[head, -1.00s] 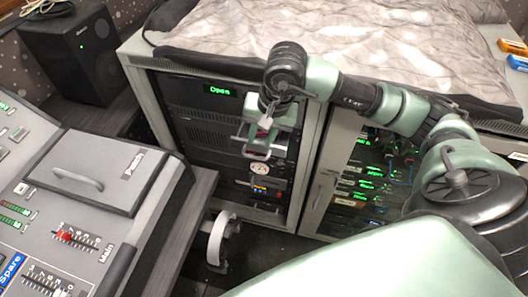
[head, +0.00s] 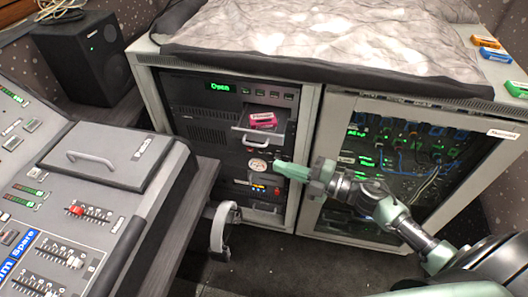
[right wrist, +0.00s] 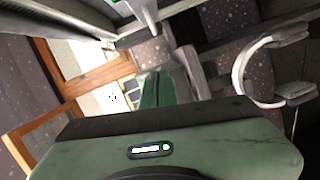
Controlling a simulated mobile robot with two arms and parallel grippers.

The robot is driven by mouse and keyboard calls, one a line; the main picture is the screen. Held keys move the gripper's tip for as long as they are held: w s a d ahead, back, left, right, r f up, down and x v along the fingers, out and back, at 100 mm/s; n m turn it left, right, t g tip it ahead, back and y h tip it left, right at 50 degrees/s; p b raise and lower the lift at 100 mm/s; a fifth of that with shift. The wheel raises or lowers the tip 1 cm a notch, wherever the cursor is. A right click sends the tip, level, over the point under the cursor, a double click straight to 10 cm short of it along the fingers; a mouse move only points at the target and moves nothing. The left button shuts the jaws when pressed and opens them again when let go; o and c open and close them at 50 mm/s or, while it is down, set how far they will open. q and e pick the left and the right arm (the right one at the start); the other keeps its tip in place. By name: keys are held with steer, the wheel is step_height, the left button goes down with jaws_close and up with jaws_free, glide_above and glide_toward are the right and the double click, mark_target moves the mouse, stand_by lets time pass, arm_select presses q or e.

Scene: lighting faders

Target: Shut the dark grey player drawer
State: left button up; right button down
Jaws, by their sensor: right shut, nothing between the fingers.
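The dark grey player drawer (head: 247,137) sticks out of the rack below the panel whose green display reads "Open" (head: 219,87). A pink cassette (head: 263,119) lies in the drawer. My right gripper (head: 283,168) is shut and empty, just below and to the right of the drawer, in front of the rack near a round gauge. Its green fingers (right wrist: 157,90) also show together in the right wrist view, with nothing seen between them. The drawer cannot be made out in that view. My left gripper is not in view.
A round gauge (head: 257,165) sits under the drawer. A glass-fronted cabinet (head: 400,150) stands to the right. Cassettes (head: 486,41) lie on top at the far right.

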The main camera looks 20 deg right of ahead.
steer(key=w+a+f, duration=0.1)
steer(key=w+a, duration=0.2)
steer(key=w, duration=0.5)
steer(key=shift+w, duration=0.35)
steer(key=shift+f, duration=0.1)
